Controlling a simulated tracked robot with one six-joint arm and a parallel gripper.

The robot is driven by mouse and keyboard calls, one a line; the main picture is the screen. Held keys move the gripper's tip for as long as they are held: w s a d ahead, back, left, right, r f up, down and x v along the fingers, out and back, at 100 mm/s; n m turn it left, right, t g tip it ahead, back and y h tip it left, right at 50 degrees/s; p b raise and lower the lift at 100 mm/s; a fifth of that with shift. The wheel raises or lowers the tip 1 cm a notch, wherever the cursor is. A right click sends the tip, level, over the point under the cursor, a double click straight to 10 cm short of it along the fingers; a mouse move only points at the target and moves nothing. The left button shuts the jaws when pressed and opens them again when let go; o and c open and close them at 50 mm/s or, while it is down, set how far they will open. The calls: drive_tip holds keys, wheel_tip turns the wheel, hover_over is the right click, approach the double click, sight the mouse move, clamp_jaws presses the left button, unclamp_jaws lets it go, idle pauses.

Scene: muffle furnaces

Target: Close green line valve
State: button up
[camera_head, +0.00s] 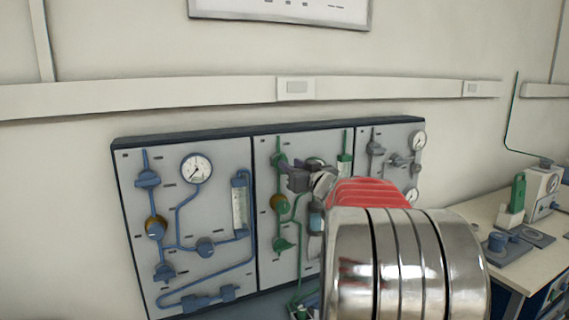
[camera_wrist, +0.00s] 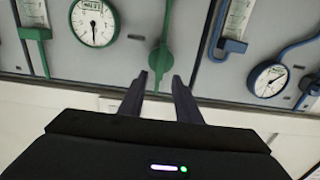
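The green line runs down the middle panel (camera_head: 265,265). Its upper green valve (camera_head: 278,160) has a handle and sits on a vertical green pipe. In the wrist view, which looks upside down, this green valve (camera_wrist: 160,60) is just beyond the fingertips, in line with the gap between them. My gripper (camera_head: 291,176) is open and empty, in front of the panel's upper part; in the wrist view its two fingers (camera_wrist: 159,80) are apart. I cannot tell whether they touch the valve. My arm hides much of the middle panel's right side.
A blue-line panel (camera_head: 215,265) with a gauge (camera_head: 196,168) is on the left, and a grey-line panel (camera_head: 385,135) on the right. A green-line gauge (camera_wrist: 95,22) is close beside the valve. A bench (camera_head: 500,265) with equipment stands at far right.

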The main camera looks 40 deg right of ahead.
sight(286, 161)
drive_tip(key=shift+x, duration=2.2)
drive_tip(key=shift+c, duration=0.2)
clamp_jaws()
